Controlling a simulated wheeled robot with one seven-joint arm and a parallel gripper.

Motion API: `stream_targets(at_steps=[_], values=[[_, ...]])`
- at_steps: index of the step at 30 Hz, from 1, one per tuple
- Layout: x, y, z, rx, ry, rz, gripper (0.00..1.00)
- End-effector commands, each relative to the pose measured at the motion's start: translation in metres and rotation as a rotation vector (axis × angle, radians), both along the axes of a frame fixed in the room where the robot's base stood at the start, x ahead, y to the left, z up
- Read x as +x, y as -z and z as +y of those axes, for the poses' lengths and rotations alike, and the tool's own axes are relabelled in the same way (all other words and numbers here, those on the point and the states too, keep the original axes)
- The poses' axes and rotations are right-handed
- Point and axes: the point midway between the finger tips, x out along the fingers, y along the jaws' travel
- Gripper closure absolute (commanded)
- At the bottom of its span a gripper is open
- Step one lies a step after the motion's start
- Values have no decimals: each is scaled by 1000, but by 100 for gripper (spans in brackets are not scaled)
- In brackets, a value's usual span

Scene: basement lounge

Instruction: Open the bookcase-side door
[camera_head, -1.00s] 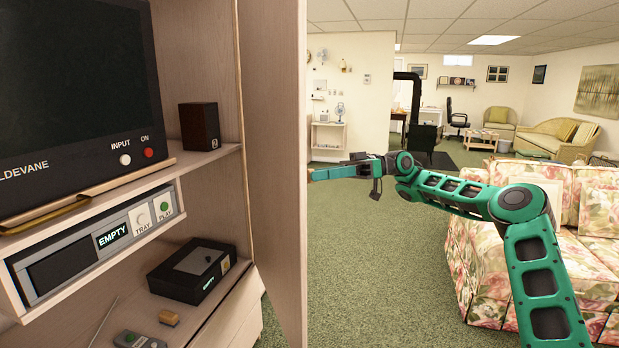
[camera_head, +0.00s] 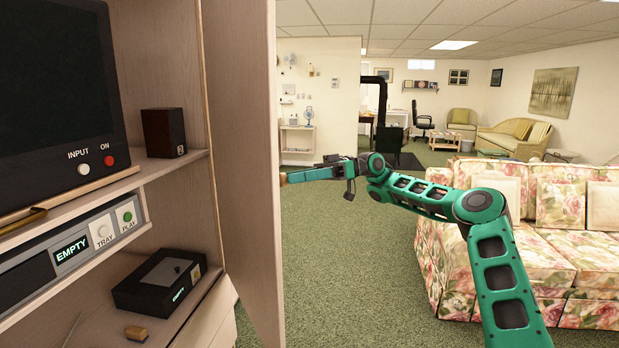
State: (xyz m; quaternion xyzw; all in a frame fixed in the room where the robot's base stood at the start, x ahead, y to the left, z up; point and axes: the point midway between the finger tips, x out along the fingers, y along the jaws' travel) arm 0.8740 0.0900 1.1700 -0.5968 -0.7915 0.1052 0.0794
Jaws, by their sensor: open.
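A tall pale wooden door (camera_head: 253,150) stands swung out from the right side of the media cabinet (camera_head: 215,130), seen steeply from the side. The cabinet's shelves are exposed to its left. My gripper (camera_head: 290,179) is at the end of my green arm, pointing left, with its tip at the door's right edge. The fingertips are partly hidden behind that edge, so I cannot tell whether they touch the door.
The cabinet holds a television (camera_head: 60,90), a small speaker (camera_head: 164,132), a player (camera_head: 70,245) reading EMPTY and a black box (camera_head: 160,282). A floral sofa (camera_head: 535,240) stands at the right. Green carpet (camera_head: 350,250) lies clear between door and sofa.

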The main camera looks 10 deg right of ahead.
Motion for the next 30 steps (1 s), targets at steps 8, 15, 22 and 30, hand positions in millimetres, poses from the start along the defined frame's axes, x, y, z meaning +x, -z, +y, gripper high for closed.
stream_targets(at_steps=[8, 15, 22, 30], values=[[11, 0, -30, 5, 0, 0, 54], [19, 0, -52, 5, 3, 0, 54], [25, 1, -72, 5, 6, 3, 54], [32, 1, -92, 4, 7, 5, 54]])
